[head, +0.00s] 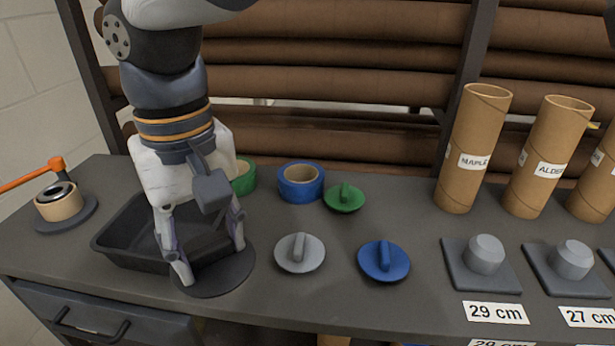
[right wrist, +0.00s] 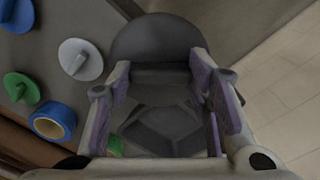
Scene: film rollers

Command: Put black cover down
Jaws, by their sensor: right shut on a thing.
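My right gripper (head: 212,262) points down near the front left of the bench. It is shut on the black cover (head: 218,282), a flat dark disc whose handle is mostly hidden between the fingers. The cover lies flat at or just above the bench top, and I cannot tell whether it touches. In the right wrist view the cover (right wrist: 155,33) shows beyond the fingertips of the gripper (right wrist: 160,72). My left gripper is not in view.
A black tray (head: 125,262) stands just behind and left of the cover. Grey (head: 300,262), blue (head: 384,268) and green (head: 344,204) covers lie to the right. Blue tape (head: 301,190) and green tape (head: 247,180) stand behind. Cardboard tubes (head: 470,175) stand at right.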

